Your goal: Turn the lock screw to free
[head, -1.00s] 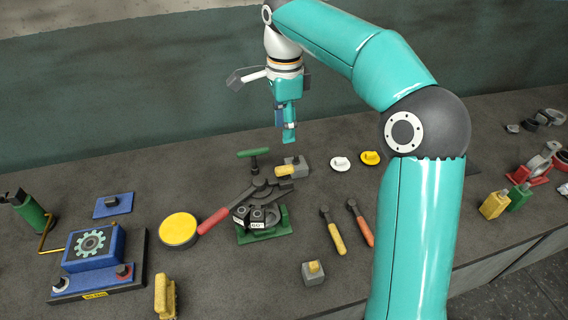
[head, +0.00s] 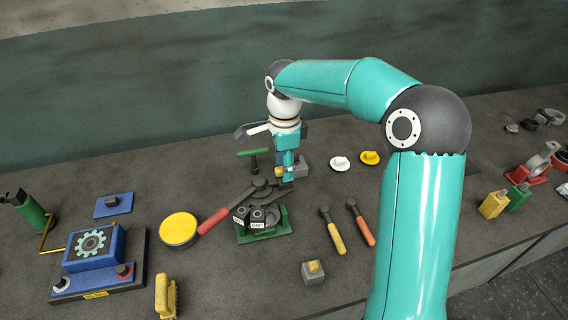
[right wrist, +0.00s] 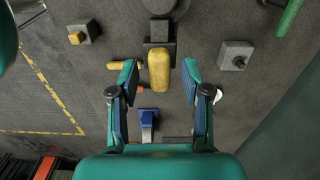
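A yellow grip piece (right wrist: 159,68) lies between the spread fingers of my right gripper (right wrist: 159,78), with a gap at each side. It adjoins dark parts of the bending fixture (right wrist: 159,30). In the head view my right gripper (head: 287,178) points down at the right end of the fixture's dark arm (head: 270,189), hiding most of the yellow piece. The fixture stands on a green base (head: 278,232) and has a red-handled lever (head: 213,221). I cannot tell for certain which part is the lock screw. My left gripper is out of view.
A green T-handle (head: 253,152) stands behind the fixture, and a grey block (head: 302,166) lies beside my gripper. Two handled tools (head: 334,234) (head: 362,225), a yellow disc (head: 178,229) and a block with a yellow knob (head: 313,271) lie around it.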

